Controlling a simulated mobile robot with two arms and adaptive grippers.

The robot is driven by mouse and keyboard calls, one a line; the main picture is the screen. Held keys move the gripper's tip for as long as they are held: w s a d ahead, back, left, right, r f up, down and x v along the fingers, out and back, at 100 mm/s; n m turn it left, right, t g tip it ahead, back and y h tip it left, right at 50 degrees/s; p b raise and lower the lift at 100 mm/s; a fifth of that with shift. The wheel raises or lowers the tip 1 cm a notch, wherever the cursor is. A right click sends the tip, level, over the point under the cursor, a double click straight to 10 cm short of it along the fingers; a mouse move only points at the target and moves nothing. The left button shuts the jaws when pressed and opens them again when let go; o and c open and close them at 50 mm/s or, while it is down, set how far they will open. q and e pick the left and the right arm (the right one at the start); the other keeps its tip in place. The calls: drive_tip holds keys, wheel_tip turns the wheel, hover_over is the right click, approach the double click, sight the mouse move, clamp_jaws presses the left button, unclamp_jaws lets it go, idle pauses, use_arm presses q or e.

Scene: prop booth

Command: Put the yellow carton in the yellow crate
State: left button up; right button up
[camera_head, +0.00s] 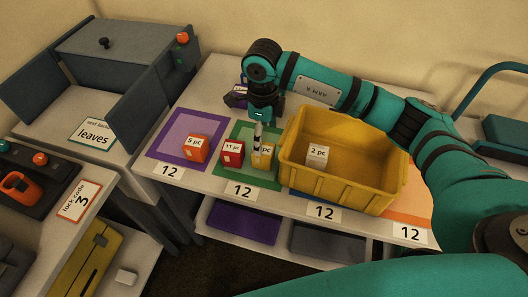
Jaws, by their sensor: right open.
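The yellow carton (266,160) stands on the green mat of the white table, close to the left side of the yellow crate (345,191). Its label is partly covered by my gripper. My right gripper (258,132) is open and points down directly above the carton, its fingertips at or near the carton's top. I cannot tell whether they touch it. The crate is upright and holds a pale carton marked "2 pc" (317,155). My left gripper is not in view.
A red carton marked "11 pc" (232,153) stands just left of the yellow one. An orange carton marked "5 pc" (195,149) is on the purple mat (168,150). A grey open bin (105,85) and a control panel (30,185) are at the left.

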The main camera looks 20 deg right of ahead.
sight(264, 149)
wheel_tip(264, 149, down, 2)
drive_tip(key=shift+a+f, duration=0.1)
drive_tip(key=shift+s+f+p, duration=0.1)
drive_tip(key=shift+f+p, duration=0.25)
drive_tip(key=shift+p, duration=0.1)
wheel_tip(264, 149, down, 4)
drive_tip(key=shift+r+p, duration=0.2)
drive_tip(key=shift+p, duration=0.35)
drive_tip(key=shift+f, duration=0.3)
drive_tip(key=shift+c, duration=0.4)
drive_tip(key=c, duration=1.4)
drive_tip(key=shift+o, duration=0.2)
drive_tip(key=shift+r, duration=0.1)
